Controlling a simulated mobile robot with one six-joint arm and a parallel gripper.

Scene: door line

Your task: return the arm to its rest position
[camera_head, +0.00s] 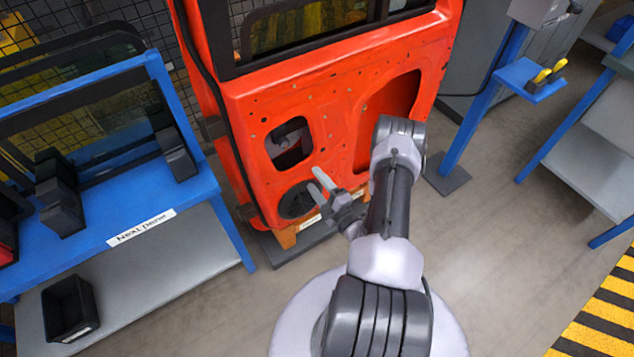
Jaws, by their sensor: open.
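My arm reaches forward from my base and bends at the elbow in front of a large orange-red door (330,118). My gripper (318,183) is open and empty, its two light fingers pointing up and left. In the picture it overlaps the lower part of the door, near the round dark speaker opening. I cannot tell from this one view how far it stands from the door panel.
A blue stand (480,110) holds yellow-handled pliers (548,73). A grey and blue table is at far right. Floor at right is clear.

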